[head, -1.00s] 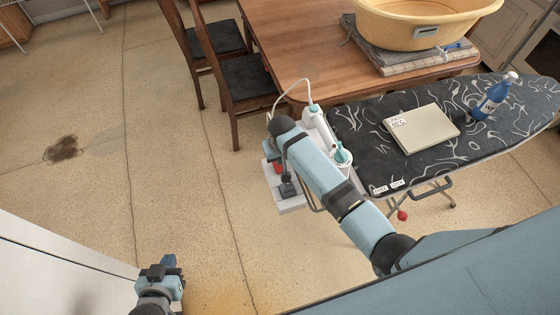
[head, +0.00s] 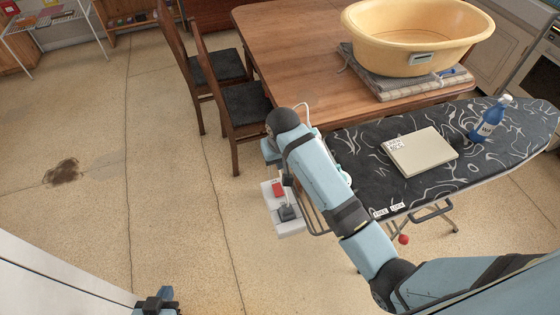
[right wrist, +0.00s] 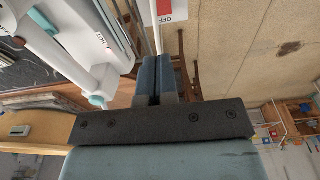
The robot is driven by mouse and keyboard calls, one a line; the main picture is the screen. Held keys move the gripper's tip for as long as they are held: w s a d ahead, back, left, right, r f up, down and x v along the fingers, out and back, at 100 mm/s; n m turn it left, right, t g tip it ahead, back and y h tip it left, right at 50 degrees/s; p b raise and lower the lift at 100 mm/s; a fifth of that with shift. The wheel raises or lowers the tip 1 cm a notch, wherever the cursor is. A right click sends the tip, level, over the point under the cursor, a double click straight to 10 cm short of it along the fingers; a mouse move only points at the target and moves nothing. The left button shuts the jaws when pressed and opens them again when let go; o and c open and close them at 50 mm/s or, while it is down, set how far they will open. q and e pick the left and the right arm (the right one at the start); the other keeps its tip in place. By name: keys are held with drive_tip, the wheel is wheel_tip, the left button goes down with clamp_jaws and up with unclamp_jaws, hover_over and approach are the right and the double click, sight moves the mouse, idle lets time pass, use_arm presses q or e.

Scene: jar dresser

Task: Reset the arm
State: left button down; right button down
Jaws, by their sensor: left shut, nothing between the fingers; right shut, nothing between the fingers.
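My right arm reaches over the left end of the ironing board (head: 372,172). In the right wrist view my right gripper (right wrist: 158,64) has its two blue-grey fingers together with nothing between them. A white appliance with teal parts (right wrist: 75,45), seemingly an iron, stands beside the fingers on the left. A white block with a red part and an OFF label (right wrist: 167,10) shows past the fingertips. In the head view the arm hides most of the appliance. My left gripper (head: 158,302) shows at the bottom edge, shut and empty, partly cut off.
A wooden table (head: 300,50) holds a yellow basin (head: 415,40) on folded cloth. Dark-seated chairs (head: 245,100) stand beside it. The floor at left is clear except for a brown stain (head: 62,171).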

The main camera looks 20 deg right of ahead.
drive_tip(key=shift+s, duration=0.1)
drive_tip(key=s+f, duration=0.2)
drive_tip(key=s+d+f+t, duration=0.1)
drive_tip(key=f, duration=0.2)
drive_tip(key=s+f+t+y, duration=0.1)
drive_tip(key=s+f, duration=0.1)
drive_tip(key=shift+s+d+f+n, duration=0.2)
drive_tip(key=shift+s+d+n, duration=0.05)
drive_tip(key=shift+s+n, duration=0.05)
drive_tip(key=s+f+t, duration=0.1)
drive_tip(key=s+d+f+t, duration=0.1)
drive_tip(key=s, duration=0.3)
drive_tip(key=shift+s+d+f+n+t+y, duration=0.15)
drive_tip(key=shift+f+n+t+y, duration=0.15)
drive_tip(key=shift+f+t, duration=0.1)
drive_tip(key=s+d+t, duration=0.1)
drive_tip(key=s+t, duration=0.1)
drive_tip(key=s, duration=0.4)
drive_tip(key=s+d+r+n+t+y, duration=0.1)
drive_tip(key=s+t, duration=0.2)
drive_tip(key=s, duration=0.3)
drive_tip(key=shift+s+d+r, duration=0.15)
drive_tip(key=shift+s+d, duration=0.1)
drive_tip(key=shift+s, duration=0.15)
